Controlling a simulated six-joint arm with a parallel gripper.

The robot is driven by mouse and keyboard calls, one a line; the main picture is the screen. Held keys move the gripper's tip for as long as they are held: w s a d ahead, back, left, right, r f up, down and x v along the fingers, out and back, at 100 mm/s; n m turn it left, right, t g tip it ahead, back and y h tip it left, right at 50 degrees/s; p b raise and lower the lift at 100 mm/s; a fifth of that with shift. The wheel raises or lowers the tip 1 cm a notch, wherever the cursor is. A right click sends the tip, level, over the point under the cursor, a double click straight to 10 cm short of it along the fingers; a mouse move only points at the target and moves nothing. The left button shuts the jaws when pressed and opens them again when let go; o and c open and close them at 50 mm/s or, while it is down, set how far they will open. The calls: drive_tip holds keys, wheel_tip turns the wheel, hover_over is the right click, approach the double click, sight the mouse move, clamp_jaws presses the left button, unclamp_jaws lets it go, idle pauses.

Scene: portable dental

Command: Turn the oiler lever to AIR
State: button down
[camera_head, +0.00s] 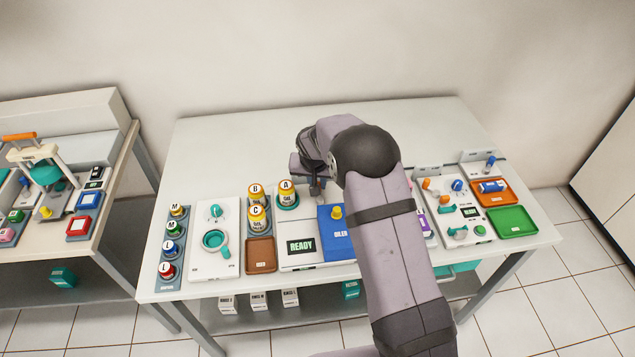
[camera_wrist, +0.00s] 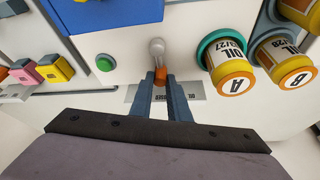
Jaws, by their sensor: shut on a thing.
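The blue oiler unit (camera_head: 336,245) sits mid-table on a white base, partly behind my arm; its blue body also shows at the top of the wrist view (camera_wrist: 105,14). The oiler lever (camera_wrist: 157,49) has a grey rounded pivot and an orange end, which lies between my fingertips. My gripper (camera_wrist: 161,78) is shut on that orange end. In the head view my gripper (camera_head: 316,190) is just behind the oiler unit and the lever is hidden. A grey label plate (camera_wrist: 192,92) lies under my fingers; its lettering is partly covered and I cannot read it.
Yellow-capped oil bottles A (camera_head: 286,193), B (camera_head: 255,193) and C (camera_head: 256,217) stand left of the gripper; A is close to it in the wrist view (camera_wrist: 232,78). A green button (camera_wrist: 105,63) is near the lever. The table's back strip (camera_head: 230,135) is clear.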

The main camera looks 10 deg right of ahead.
sight(328, 196)
drive_tip(key=shift+f+b, duration=0.15)
drive_tip(key=shift+b, duration=0.15)
drive_tip(key=m+b, duration=0.1)
drive_tip(key=b, duration=0.2)
drive_tip(key=shift+d+f+m+h, duration=0.15)
drive_tip(key=shift+d+m+h, duration=0.1)
drive_tip(key=shift+m+h, duration=0.15)
drive_tip(key=m+b, duration=0.2)
drive_tip(key=b, duration=0.1)
drive_tip(key=shift+d+g+h, duration=0.4)
drive_tip(key=m, duration=0.1)
drive_tip(key=m+b, duration=0.1)
drive_tip(key=d+m+h, duration=0.1)
drive_tip(key=shift+s+r+m+g+b, duration=0.25)
drive_tip(key=shift+s+m+g+b, duration=0.05)
drive_tip(key=shift+s+m+g, duration=0.1)
drive_tip(key=shift+s+d+m+g, duration=0.15)
drive_tip(key=shift+m+g, duration=0.1)
drive_tip(key=shift+m, duration=0.4)
drive_tip(key=shift+s+d+m+g, duration=0.1)
drive_tip(key=shift+m+g, duration=0.15)
drive_tip(key=shift+m, duration=0.4)
drive_tip(key=c, duration=1.7)
unclamp_jaws()
drive_tip(key=shift+o, duration=0.2)
drive_tip(key=shift+r, duration=0.15)
